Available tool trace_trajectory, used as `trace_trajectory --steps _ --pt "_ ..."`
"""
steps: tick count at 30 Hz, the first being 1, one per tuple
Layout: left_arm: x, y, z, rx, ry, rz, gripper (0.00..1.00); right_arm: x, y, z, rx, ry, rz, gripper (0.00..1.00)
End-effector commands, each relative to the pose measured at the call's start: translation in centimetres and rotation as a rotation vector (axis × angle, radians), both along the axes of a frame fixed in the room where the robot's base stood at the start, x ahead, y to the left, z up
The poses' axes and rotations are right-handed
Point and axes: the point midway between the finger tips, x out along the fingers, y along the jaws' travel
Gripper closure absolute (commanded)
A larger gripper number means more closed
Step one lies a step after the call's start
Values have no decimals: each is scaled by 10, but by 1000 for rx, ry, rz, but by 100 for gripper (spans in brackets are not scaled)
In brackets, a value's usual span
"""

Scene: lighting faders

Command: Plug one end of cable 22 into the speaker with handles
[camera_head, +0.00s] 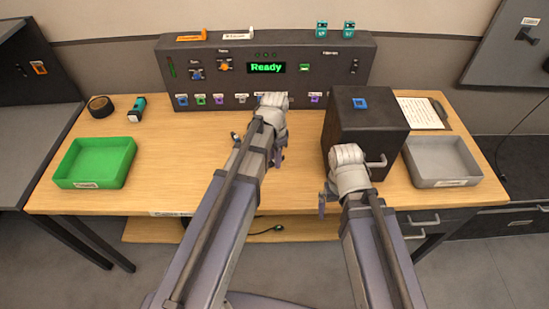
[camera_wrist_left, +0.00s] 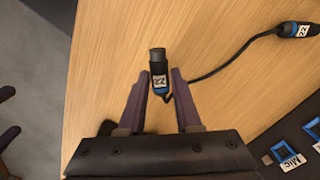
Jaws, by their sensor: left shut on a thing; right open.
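A dark connector with a blue band and a label reading 22 (camera_wrist_left: 158,72) is between the fingertips of my left gripper (camera_wrist_left: 160,88) in the left wrist view, and the gripper is shut on it. A black cord runs from it to the other end of cable 22 (camera_wrist_left: 298,29), at the upper right. In the head view my left gripper (camera_head: 277,158) is over the table, in front of the console and left of the speaker; its arm hides the connector. The speaker with handles (camera_head: 345,128) is a black box with a blue socket (camera_head: 360,104) on top. My right gripper (camera_head: 322,204) is open before it.
The console (camera_head: 345,60) with a "Ready" display and a row of coloured sockets stands at the back. A green tray (camera_head: 130,170) is at the left, a grey tray (camera_head: 478,172) and a clipboard (camera_head: 440,112) at the right.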

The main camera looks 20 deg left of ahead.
Motion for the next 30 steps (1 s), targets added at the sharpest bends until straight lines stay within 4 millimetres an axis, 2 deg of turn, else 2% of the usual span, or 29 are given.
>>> trace_trajectory --steps 16,27,28,30 --pt "0 0 -43 0 0 2 100 0 0 -43 0 0 0 0" --pt "0 0 -46 0 0 2 100 0 0 -46 0 0 0 0" --pt "0 0 -46 0 0 2 65 0 0 -46 0 0 0 0" --pt "0 0 -46 0 0 2 57 0 0 -46 0 0 0 0"
